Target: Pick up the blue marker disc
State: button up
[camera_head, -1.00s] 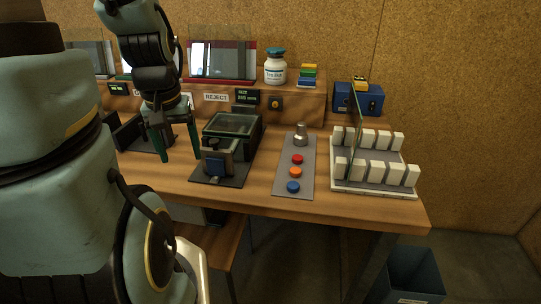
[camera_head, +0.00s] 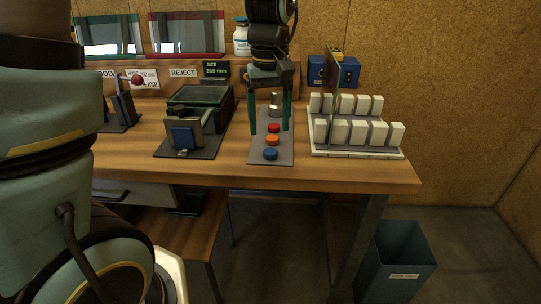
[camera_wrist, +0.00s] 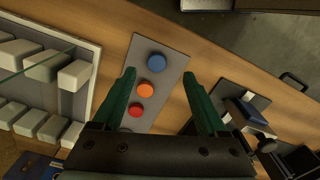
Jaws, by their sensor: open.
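The blue marker disc (camera_head: 271,154) lies at the near end of a grey mat (camera_head: 257,158), in front of an orange disc (camera_head: 272,140) and a red disc (camera_head: 273,128). In the wrist view the blue disc (camera_wrist: 156,63) is beyond my fingertips, and the orange disc (camera_wrist: 146,90) is between them. My gripper (camera_head: 270,130) is open and empty, pointing down over the mat. In the wrist view its green fingers (camera_wrist: 166,74) are spread on either side of the disc row.
A metal weight (camera_head: 276,103) stands at the mat's far end. A dark fixture (camera_head: 186,138) stands left. A bin (camera_head: 399,262) is on the floor.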

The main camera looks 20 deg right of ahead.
aim_at(271, 152)
jog(key=f, duration=0.5)
jog(key=f+p, duration=0.1)
jog(key=f, duration=0.1)
jog(key=shift+w+d+f, duration=0.15)
jog(key=shift+w+d, duration=0.15)
grip_shut()
dwell(0.4)
